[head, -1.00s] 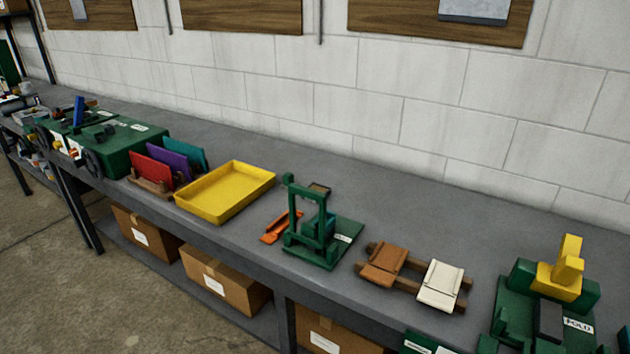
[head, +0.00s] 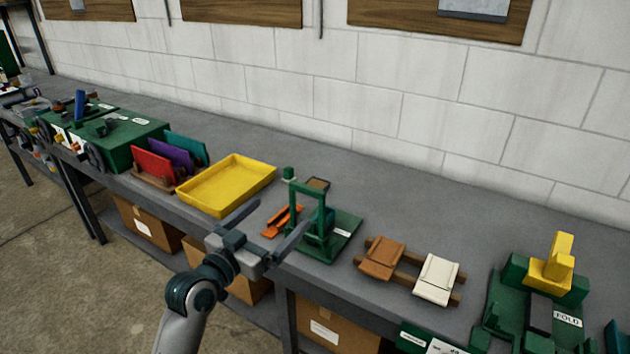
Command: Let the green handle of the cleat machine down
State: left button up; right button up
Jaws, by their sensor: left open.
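The green cleat machine (head: 342,236) stands on the grey bench in the middle of the head view; its small white label is too small to read. Its green handle (head: 306,190) stands raised above the base, with a block-like grip at its upper left end. My left gripper (head: 283,212) is open and empty, in front of the bench edge and to the left of the machine. Its fingers point up and toward the machine. One finger overlaps the machine's left side in the picture; I cannot tell the exact gap. My right gripper is out of view.
Orange pieces (head: 282,221) lie just left of the machine, and a yellow tray (head: 228,186) is farther left. Brown (head: 381,259) and white (head: 437,279) pieces rest on wooden rails to the right. A green machine labelled FOLD, with a yellow handle (head: 550,266), stands far right.

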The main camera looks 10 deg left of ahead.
aim_at(309, 186)
pick_arm(q)
jog(key=shift+w, duration=0.15)
jog(key=p+x, duration=0.5)
jog(key=x, duration=1)
jog(key=shift+w+d, duration=0.2)
jog(key=shift+w, duration=0.1)
jog(key=shift+w+d+f, duration=0.15)
jog(key=shift+w+d, duration=0.1)
jog(key=shift+w, duration=0.45)
jog(key=shift+c, duration=0.3)
